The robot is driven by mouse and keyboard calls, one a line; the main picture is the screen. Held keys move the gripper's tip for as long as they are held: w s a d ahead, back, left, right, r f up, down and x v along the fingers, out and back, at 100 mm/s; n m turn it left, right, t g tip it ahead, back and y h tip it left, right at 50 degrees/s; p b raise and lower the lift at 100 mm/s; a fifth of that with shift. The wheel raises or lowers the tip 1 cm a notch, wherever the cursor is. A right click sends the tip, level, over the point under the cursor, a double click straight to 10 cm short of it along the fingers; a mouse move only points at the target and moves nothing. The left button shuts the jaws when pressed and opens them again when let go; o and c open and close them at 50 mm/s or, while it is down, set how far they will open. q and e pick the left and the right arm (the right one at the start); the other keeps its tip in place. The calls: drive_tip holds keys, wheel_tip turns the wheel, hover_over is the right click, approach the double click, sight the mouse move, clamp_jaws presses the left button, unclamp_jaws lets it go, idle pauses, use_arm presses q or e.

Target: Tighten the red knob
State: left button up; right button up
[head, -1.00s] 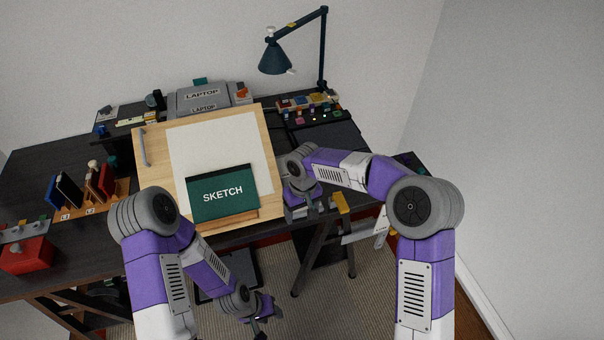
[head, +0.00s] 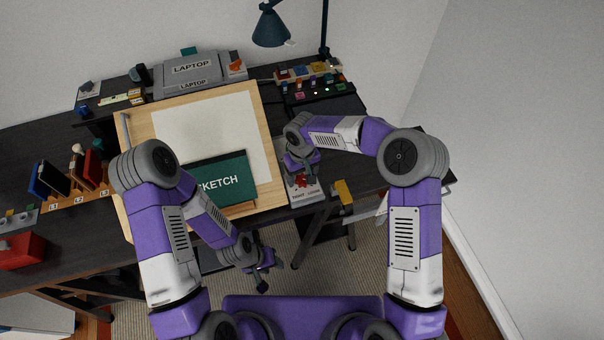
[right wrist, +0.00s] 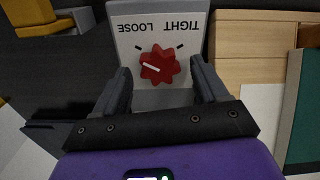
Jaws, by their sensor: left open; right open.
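The red knob (right wrist: 160,66) is a lobed dial on a light grey plate (right wrist: 131,41) marked TIGHT and LOOSE. In the right wrist view the lettering is upside down, and the knob's white pointer line lies toward the LOOSE side. In the head view the knob (head: 303,181) shows at the desk's front edge, right of the drawing board. My right gripper (right wrist: 160,88) is open, its fingers on either side of the knob with gaps; I cannot tell its height above the plate. My left gripper (head: 263,275) is open and empty, low in front of the desk.
The drawing board (head: 262,125) with a green SKETCH book (head: 225,180) lies left of the knob plate. A yellow block (head: 343,191) is at the desk's front edge to the right. A lamp (head: 270,27) and button panel (head: 318,92) stand behind.

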drive_tip(key=shift+f, duration=0.2)
drive_tip(key=shift+c, duration=0.2)
drive_tip(key=c, duration=1)
